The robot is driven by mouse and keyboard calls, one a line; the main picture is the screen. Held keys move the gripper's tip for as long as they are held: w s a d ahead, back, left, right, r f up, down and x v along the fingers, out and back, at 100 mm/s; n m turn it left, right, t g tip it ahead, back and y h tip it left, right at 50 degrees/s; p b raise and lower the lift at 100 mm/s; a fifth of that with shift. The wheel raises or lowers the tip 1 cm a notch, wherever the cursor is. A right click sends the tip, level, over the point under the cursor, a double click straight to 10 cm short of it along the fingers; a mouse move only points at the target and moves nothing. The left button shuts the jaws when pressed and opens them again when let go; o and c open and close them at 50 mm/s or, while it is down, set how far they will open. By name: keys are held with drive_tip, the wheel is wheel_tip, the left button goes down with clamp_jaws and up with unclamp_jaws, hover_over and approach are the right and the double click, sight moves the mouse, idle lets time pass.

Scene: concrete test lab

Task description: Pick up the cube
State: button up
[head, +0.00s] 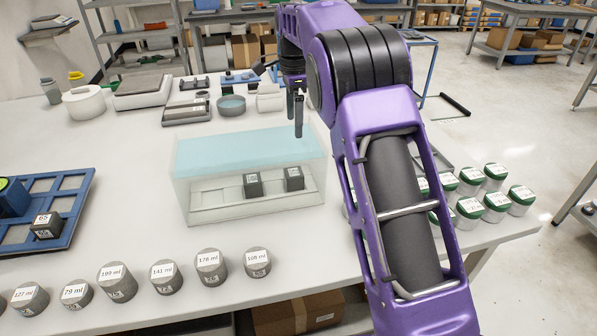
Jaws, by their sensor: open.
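My gripper (295,122) hangs with its fingers down, above the clear tank near its right part, and looks empty. Its fingers are seen nearly edge-on. Two dark grey cubes with white labels show through the front of the tank: one cube (253,185) near the middle, the other cube (293,178) to its right. The clear tank (185,200) has a pale blue surface at its top. A third dark cube (46,227), labelled 65, sits on a blue compartment tray (75,195) at the left. I cannot tell which cube the task means.
Several grey labelled cylinders (117,281) line the table's front edge. Several green-topped containers (497,202) stand at the right, partly behind my arm. A scale (142,92), a white round pot (84,103) and a grey-blue dish (231,105) stand at the back. White table (120,145) lies bare left of the tank.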

wheel_tip(320, 180, down, 12)
drive_tip(key=shift+f+b, duration=0.1)
drive_tip(key=shift+b, duration=0.65)
drive_tip(key=shift+s+a+f, duration=0.1)
drive_tip(key=shift+f, duration=1.25)
drive_tip(key=shift+s+a+f, duration=0.1)
drive_tip(key=shift+f, duration=1.2)
drive_tip(key=shift+w+r, duration=0.1)
clamp_jaws()
